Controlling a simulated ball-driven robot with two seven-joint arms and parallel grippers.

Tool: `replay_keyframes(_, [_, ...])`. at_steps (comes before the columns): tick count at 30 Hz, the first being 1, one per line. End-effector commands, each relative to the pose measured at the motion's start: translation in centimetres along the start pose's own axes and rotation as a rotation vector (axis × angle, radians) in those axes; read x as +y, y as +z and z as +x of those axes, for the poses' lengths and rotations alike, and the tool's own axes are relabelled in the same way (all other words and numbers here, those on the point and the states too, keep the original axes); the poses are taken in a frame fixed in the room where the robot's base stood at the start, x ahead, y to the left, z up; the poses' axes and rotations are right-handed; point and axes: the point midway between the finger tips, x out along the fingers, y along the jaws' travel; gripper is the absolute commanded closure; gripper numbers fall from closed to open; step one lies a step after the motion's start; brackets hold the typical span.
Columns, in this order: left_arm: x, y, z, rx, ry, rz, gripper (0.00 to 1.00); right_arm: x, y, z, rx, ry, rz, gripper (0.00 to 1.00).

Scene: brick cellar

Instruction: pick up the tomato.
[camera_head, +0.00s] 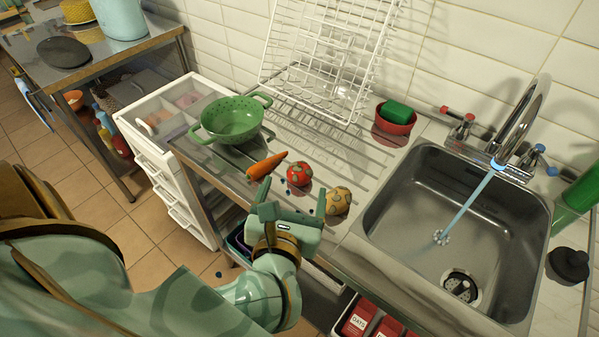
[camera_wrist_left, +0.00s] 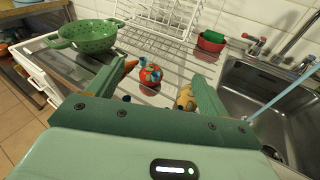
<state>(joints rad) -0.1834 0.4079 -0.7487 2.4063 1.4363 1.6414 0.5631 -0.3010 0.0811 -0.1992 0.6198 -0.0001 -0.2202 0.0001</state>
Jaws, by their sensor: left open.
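The tomato (camera_head: 299,174) is red with pale patches and sits on the steel drainboard, between a carrot (camera_head: 266,165) and a yellow-brown patterned round item (camera_head: 338,201). My left gripper (camera_head: 284,192) is open and empty, just on the near side of the tomato. In the left wrist view the tomato (camera_wrist_left: 150,75) shows beyond and between the two green fingers (camera_wrist_left: 157,80), apart from them. The patterned round item (camera_wrist_left: 185,98) is partly hidden behind the right finger there. My right gripper is not in view.
A green colander (camera_head: 232,120) stands left on the drainboard. A white wire rack (camera_head: 325,50) and a red bowl with a green sponge (camera_head: 395,117) are behind. The sink (camera_head: 455,220) with running water is right. Small dark blue bits lie near the tomato.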

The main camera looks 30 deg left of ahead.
Motion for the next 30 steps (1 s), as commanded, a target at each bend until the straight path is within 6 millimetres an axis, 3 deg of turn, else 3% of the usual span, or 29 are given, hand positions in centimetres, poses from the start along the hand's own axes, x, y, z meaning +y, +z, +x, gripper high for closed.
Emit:
replay_keyframes(3, [-0.1, -3.2, -0.4, 0.164, 0.016, -0.101, 0.21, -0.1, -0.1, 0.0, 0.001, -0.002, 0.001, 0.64])
replay_keyframes(6, [-0.1, -4.6, 0.0, 0.221, 0.026, -0.133, 0.21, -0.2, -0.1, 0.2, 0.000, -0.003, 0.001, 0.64])
replay_keyframes(18, [0.1, -7.0, 8.5, 0.230, 0.030, -0.135, 0.21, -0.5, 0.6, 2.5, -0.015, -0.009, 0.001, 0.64])
replay_keyframes(26, [0.2, -7.6, 10.8, 0.230, 0.029, -0.136, 0.21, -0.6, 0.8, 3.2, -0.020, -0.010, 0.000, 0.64])
replay_keyframes(30, [0.3, -8.7, 13.1, 0.229, 0.031, -0.134, 0.21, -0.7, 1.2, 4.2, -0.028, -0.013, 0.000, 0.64])
